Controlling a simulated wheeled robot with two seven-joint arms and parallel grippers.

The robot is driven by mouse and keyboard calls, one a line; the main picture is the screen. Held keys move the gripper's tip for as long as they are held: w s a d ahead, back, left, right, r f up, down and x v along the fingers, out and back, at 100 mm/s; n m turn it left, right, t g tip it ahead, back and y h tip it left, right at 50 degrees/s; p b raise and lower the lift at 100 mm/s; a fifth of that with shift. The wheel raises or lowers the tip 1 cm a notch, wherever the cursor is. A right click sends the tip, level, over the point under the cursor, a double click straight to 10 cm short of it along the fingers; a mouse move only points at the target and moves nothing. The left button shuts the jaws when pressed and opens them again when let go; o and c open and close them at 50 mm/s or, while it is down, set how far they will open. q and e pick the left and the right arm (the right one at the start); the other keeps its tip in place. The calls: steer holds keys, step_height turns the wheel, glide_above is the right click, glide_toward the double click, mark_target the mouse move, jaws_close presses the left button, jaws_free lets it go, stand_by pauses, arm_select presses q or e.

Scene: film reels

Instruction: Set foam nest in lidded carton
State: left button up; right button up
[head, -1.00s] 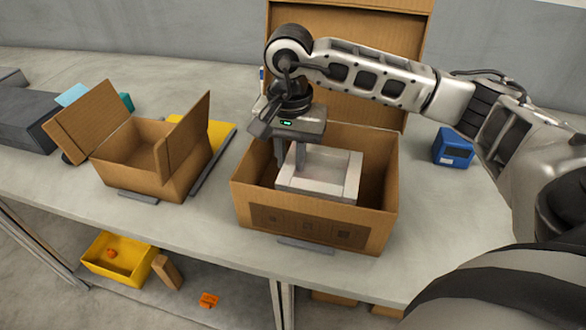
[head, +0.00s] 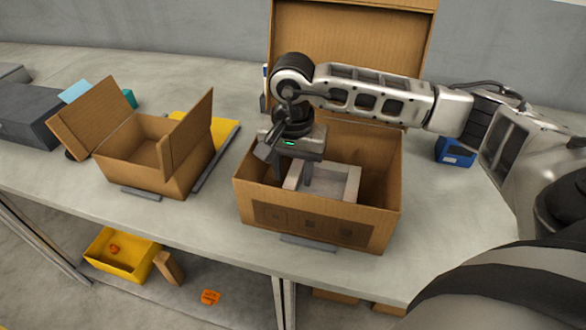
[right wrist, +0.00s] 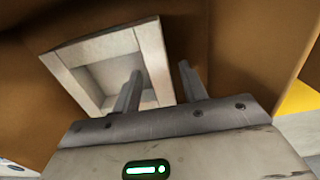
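The foam nest (head: 345,197), a pale grey square tray with a recess, is inside the large lidded carton (head: 315,224), below its rim. Whether it rests on the carton floor is hidden by the front wall. The carton's lid (head: 350,45) stands open at the back. My right gripper (head: 293,172) reaches down into the carton at the nest's left side. In the right wrist view its fingers (right wrist: 160,85) straddle one wall of the nest (right wrist: 98,62), apart, with a visible gap beside the wall. My left gripper is not in view.
A smaller open carton (head: 140,165) stands to the left, with a yellow item (head: 200,130) behind it. A blue box (head: 455,152) is right of the large carton. A yellow bin (head: 122,255) and an orange piece (head: 209,297) lie below the table.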

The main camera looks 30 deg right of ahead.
step_height(320, 180, up, 12)
steer(key=shift+r+b, duration=0.2)
steer(key=shift+b, duration=0.25)
steer(key=shift+s+f, duration=0.1)
stand_by(0.5)
